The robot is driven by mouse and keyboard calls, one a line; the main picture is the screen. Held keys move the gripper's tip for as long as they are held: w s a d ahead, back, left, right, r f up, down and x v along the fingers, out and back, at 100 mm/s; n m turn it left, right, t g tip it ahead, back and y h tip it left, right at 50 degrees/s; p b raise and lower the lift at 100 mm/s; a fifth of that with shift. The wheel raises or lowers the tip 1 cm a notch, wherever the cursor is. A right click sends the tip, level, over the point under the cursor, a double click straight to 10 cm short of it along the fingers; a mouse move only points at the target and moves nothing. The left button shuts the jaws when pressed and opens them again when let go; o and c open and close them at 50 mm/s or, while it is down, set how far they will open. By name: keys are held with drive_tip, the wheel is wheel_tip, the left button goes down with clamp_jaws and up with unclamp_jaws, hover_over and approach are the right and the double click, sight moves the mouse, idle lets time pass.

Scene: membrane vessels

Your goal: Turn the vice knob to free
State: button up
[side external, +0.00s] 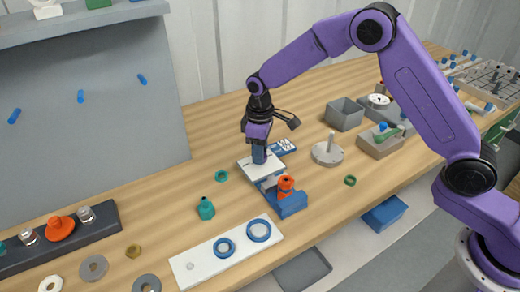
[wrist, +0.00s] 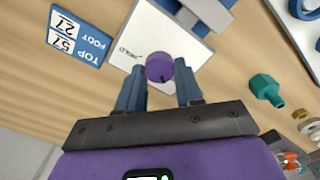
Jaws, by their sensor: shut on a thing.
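I cannot read a "free" label.
A blue card with numbers (wrist: 78,35) lies beside the plate. A teal fitting (side external: 206,209) and a white board with blue rings (side external: 205,262) are nearer the front. A grey disc with a post (side external: 327,154) and a grey bin (side external: 344,114) stand right.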

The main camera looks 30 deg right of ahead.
drive_tip(key=shift+n, duration=0.5)
drive_tip(key=o, duration=1)
drive_tip(key=shift+o, duration=0.2)
wheel_tip(320, 180, up, 18)
drive_tip(key=shift+f, duration=0.25)
drive_tip(key=s+d+f+n, duration=0.1)
drive_tip(key=s+d, duration=0.4)
drive_tip(key=s, duration=0.7)
drive_tip(key=s+d+f, duration=0.2)
drive_tip(key=s+d, duration=0.3)
drive_tip(key=s, duration=0.7)
drive_tip(key=s+d+f+n, duration=0.1)
drive_tip(key=s+d, duration=0.5)
drive_tip(key=s, duration=0.6)
drive_tip(key=shift+s+f+n, duration=0.15)
drive_tip(key=shift+f+n, duration=0.15)
drive_tip(key=shift+f, duration=0.25)
